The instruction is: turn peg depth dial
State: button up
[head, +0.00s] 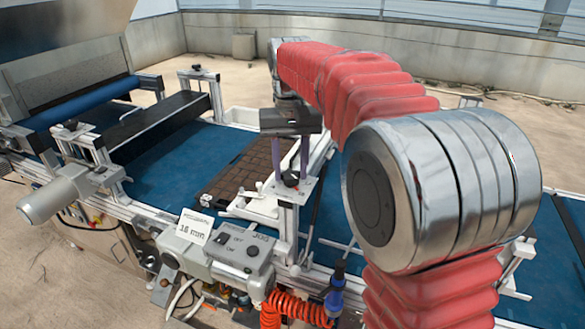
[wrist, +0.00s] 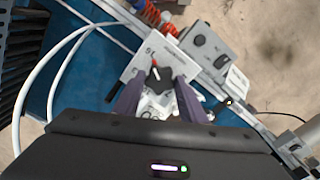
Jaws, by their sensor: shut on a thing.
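The peg depth dial is a small black knob (head: 291,180) on a pale metal plate (head: 300,192) atop a post beside the conveyor. In the wrist view the knob (wrist: 158,80) shows between my fingertips, with a red pointer mark and printed numbers on the plate (wrist: 139,62). My gripper (head: 291,174) points down from above, its two purple fingers on either side of the knob and shut on it. It also shows in the wrist view (wrist: 159,79). The fingers hide the knob's sides, and the exact reading is too small to tell.
A card reading "18 mm" (head: 194,228) stands on the grey control box (head: 240,248) with its switches, left of the dial. A dark cell tray (head: 240,170) lies on the blue belt (head: 165,160) behind. An orange coiled hose (head: 290,305) hangs in front.

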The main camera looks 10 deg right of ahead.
aim_at(290, 174)
jog(key=o, duration=1.1)
jog(key=shift+c, duration=0.2)
notch_tip(290, 174, up, 14)
jog(key=shift+f, duration=0.15)
